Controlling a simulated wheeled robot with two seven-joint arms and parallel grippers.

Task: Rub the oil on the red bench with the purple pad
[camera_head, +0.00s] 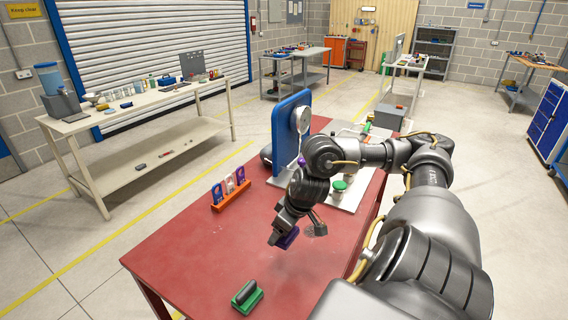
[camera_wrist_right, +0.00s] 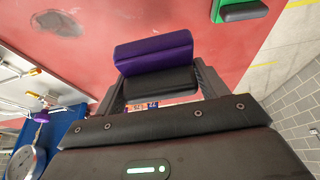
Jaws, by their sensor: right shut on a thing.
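The purple pad (camera_head: 289,239) has a black handle, and my right gripper (camera_head: 283,226) is shut on that handle. In the right wrist view the pad (camera_wrist_right: 153,53) lies across the fingertips of the gripper (camera_wrist_right: 160,88), purple side away from me. The red bench (camera_head: 215,250) is below it. A grey, irregular oil patch (camera_wrist_right: 60,24) shows on the bench in the right wrist view, to the left of the pad and apart from it. Whether the pad touches the bench is unclear. My left gripper is out of view.
A green pad with a black handle (camera_head: 247,295) lies near the bench's front edge. An orange rack (camera_head: 231,195) holds several coloured pieces at the left edge. A blue gauge panel (camera_head: 284,130) stands behind my right arm. The bench's left front is clear.

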